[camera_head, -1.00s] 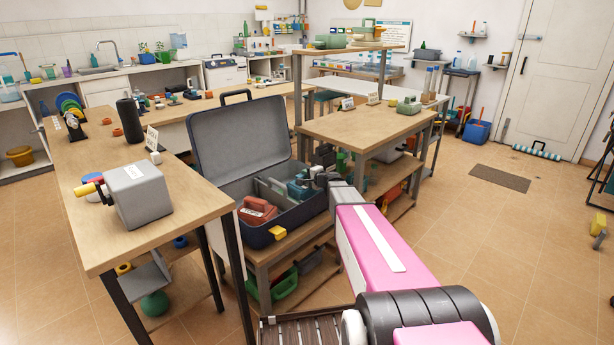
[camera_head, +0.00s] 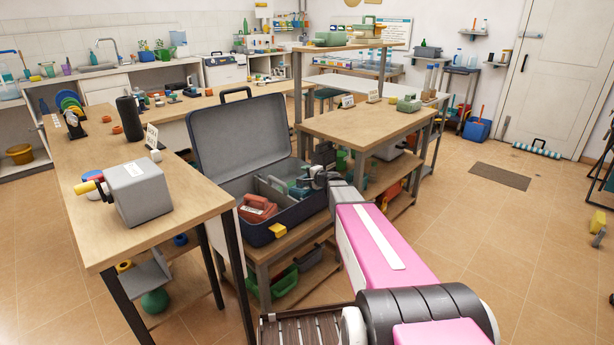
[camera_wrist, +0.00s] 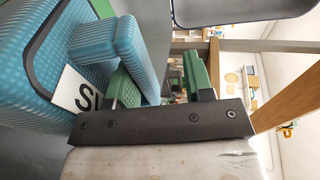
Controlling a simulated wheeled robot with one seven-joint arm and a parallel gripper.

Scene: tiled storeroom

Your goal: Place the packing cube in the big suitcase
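The big suitcase (camera_head: 281,222) is dark blue with a grey lining and stands open on a wooden table, lid raised at the back. A teal packing cube (camera_head: 299,191) sits in its right part, partly hidden by my gripper (camera_head: 317,178). In the wrist view the cube (camera_wrist: 38,52) shows a handle and a white label with cut-off lettering. My gripper (camera_wrist: 160,85) has its green fingers apart. The left finger is beside the handle, between it and the cube's body; the right finger stands clear of the handle.
A red case (camera_head: 256,209) with a white label lies in the suitcase's left part, beside a grey divider (camera_head: 270,190). A grey box (camera_head: 138,192) stands on the left table (camera_head: 185,205). Another wooden table (camera_head: 365,125) stands behind to the right. The floor at right is mostly open.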

